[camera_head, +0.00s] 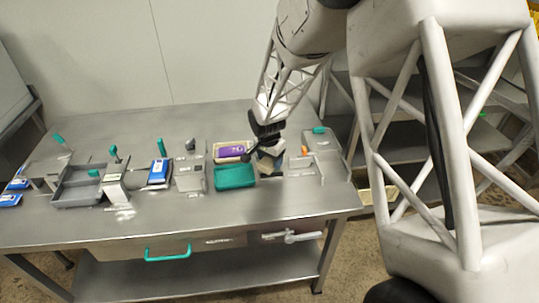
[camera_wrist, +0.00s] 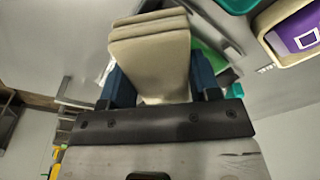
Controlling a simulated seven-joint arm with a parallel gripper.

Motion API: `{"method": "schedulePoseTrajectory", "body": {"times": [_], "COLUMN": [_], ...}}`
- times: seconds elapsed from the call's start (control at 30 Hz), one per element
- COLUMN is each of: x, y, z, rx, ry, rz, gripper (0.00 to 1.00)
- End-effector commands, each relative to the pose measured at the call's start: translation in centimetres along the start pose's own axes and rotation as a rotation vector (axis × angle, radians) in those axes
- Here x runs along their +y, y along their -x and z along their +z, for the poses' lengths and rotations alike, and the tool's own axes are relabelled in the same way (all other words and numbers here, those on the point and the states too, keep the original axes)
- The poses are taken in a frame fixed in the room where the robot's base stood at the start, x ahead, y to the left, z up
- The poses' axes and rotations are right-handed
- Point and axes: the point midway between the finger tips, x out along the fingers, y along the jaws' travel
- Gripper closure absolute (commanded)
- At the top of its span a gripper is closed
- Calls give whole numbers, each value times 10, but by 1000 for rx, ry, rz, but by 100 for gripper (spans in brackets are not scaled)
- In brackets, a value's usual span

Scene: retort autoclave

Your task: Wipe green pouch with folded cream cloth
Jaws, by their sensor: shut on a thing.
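My gripper (camera_head: 268,152) is over the right part of the steel table, right of the teal tray. In the wrist view its blue fingers (camera_wrist: 162,80) are shut on the folded cream cloth (camera_wrist: 150,45), one on each side. The cloth shows several stacked layers and sticks out past the fingertips. A bright green piece (camera_wrist: 209,58), likely the green pouch, shows just right of the cloth in the wrist view. The cloth and a finger hide much of it. I cannot tell whether the cloth touches it. In the head view I cannot make out the green pouch.
The teal tray (camera_head: 235,177) and a cream tray (camera_head: 219,158) with a purple pouch (camera_head: 231,150) are close by on the left. Grey fixtures and a blue-and-white pack (camera_head: 158,172) stand further left. A grey tray (camera_head: 322,140) is at the right. The front edge is clear.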

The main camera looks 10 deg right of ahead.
Motion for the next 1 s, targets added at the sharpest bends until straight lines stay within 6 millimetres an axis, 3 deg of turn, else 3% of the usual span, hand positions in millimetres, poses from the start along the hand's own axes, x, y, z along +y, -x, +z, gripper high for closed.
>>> {"method": "schedulePoseTrajectory", "body": {"times": [0.07, 0.7, 1.0], "x": [-2, -2, -2], "y": [18, 72, 79], "z": [-4, -10, -11], "rx": [5, 3, 2], "ry": [0, -1, 0], "rz": [-6, -4, -3], "gripper": [66, 66, 66]}}
